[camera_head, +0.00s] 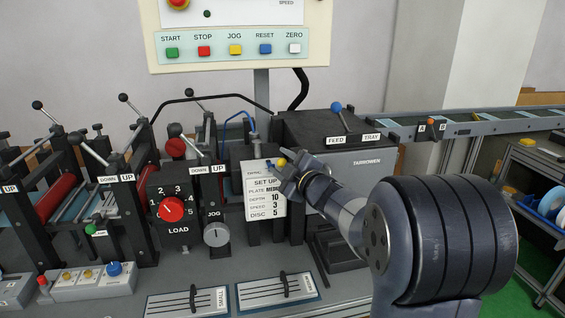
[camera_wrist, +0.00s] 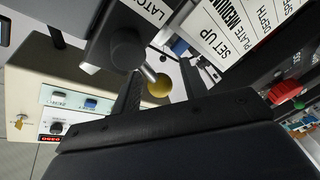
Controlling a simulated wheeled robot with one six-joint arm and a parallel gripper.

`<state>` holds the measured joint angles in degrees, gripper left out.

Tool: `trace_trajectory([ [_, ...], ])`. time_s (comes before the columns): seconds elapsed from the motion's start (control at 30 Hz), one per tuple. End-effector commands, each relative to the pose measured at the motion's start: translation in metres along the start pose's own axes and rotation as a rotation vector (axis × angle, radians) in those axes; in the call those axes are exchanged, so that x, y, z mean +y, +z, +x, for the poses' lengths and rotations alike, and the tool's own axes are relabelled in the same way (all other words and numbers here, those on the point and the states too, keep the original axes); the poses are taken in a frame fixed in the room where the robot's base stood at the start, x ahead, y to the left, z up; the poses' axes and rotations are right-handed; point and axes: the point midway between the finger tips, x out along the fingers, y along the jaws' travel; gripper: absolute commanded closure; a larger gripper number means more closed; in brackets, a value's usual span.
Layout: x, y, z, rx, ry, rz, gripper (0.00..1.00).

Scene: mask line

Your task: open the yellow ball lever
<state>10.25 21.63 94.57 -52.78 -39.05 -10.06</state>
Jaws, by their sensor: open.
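The yellow ball lever (camera_head: 281,162) shows in the head view just above the setup card, right by the tip of my gripper (camera_head: 288,174). In the wrist view its yellow ball (camera_wrist: 160,87) sits on a short metal rod beside a dark block with a round black knob. My gripper (camera_wrist: 161,82) is open, and the ball appears between its two dark fingers there. I cannot tell whether either finger touches the ball. In the head view my gripper hides part of the area below the lever.
The setup card (camera_head: 265,198) hangs just left of my gripper. A dark feed machine (camera_head: 345,168) stands behind, with a blue-ball lever (camera_head: 337,108) on top. The LOAD dial (camera_head: 171,208) and JOG knob (camera_head: 216,234) are to the left. A button panel (camera_head: 235,48) is above.

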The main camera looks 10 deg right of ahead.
Motion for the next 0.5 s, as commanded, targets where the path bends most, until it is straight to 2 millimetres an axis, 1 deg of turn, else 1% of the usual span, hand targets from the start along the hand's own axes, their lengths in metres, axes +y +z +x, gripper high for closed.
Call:
trace_trajectory([
  [0.27, 0.0002, -0.0001, 0.0009, 0.0, 0.001, 0.0, 0.59],
  [0.5, 0.0003, -0.0001, 0.0007, 0.0, 0.001, 0.0, 0.78],
])
